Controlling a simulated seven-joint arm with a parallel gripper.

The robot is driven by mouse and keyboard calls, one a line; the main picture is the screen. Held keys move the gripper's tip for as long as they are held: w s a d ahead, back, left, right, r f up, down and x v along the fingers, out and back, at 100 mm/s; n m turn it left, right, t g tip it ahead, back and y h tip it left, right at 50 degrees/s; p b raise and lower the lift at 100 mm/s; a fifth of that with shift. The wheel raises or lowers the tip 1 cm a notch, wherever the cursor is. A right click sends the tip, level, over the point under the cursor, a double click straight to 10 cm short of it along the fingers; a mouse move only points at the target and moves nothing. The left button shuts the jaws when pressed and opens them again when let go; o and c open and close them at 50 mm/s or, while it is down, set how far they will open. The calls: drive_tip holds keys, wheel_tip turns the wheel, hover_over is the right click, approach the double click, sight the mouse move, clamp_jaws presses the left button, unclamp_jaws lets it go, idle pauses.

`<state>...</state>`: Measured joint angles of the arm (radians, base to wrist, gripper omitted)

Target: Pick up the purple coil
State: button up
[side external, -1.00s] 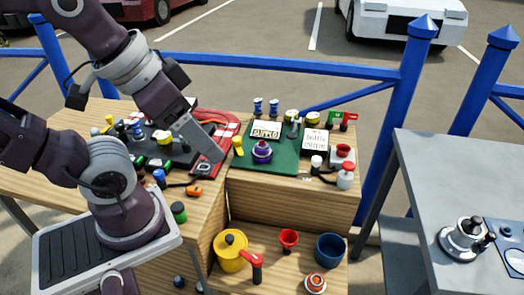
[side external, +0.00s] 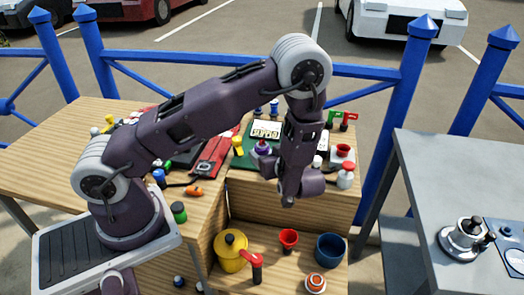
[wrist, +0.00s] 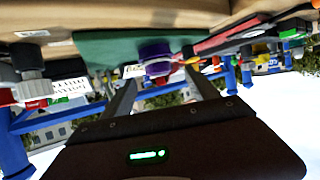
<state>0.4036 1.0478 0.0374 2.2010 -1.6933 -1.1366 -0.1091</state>
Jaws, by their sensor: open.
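The purple coil (side external: 261,147) stands on the green mat (side external: 240,160) on the wooden table, partly hidden by my arm in the side view. In the upside-down wrist view the coil (wrist: 155,58) is near the top centre, just past the fingertips. My gripper (wrist: 160,76) is open, its two fingers pointing toward the coil with nothing held between them. A gap seems to separate the coil from the fingertips, but its depth is hard to tell. In the side view my arm's end hangs to the right of the coil, and the fingers are hidden.
A white card (side external: 265,130) and a yellow piece (side external: 237,144) are close to the coil. A red-topped white bottle (side external: 345,175) stands to the right.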

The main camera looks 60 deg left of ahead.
sight(264, 147)
drive_tip(key=x, duration=0.6)
drive_tip(key=shift+w+a+r, duration=0.1)
drive_tip(key=shift+w, duration=0.15)
clamp_jaws()
wheel_tip(264, 147, up, 10)
